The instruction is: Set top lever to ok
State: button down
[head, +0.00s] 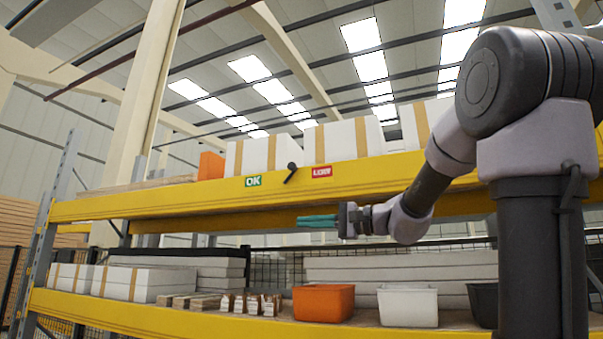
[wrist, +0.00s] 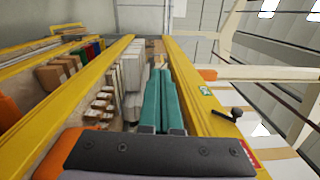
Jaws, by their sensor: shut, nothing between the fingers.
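The top lever (head: 290,173) is a small black handle on the upper yellow beam (head: 130,206). It sits between a green OK label (head: 253,181) on its left and a red label (head: 322,171), seemingly LOW, on its right. It slants, with its thicker end at upper right, pointing straight at neither label. The wrist view also shows the lever (wrist: 228,113), right of my fingers, with the OK label (wrist: 206,91) beyond it. My gripper (head: 299,221), with teal fingers, is shut and empty, below the lever and apart from it. The wrist view shows the fingers (wrist: 160,72) together.
White boxes with tan bands (head: 262,155) and an orange bin (head: 211,165) stand on the upper shelf. The yellow beam runs close above my gripper.

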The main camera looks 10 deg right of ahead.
aim_at(295, 168)
jog(key=w+d+r+m+t, duration=0.1)
jog(key=w+d+r+t, duration=0.1)
jog(key=d+r, duration=0.1)
jog(key=w+d+r+m+t+y, duration=0.1)
jog(key=w+d+r+t, duration=0.1)
jog(key=d+r, duration=0.1)
jog(key=w+d+r+t+y, duration=0.1)
jog(key=w+d+r+t, duration=0.1)
jog(key=d+r+t, duration=0.1)
jog(key=shift+w+d+r+m, duration=0.25)
jog(key=shift+d+r+m, duration=0.25)
jog(key=shift+r, duration=0.45)
jog(key=x, duration=1.4)
jog(key=shift+d, duration=0.1)
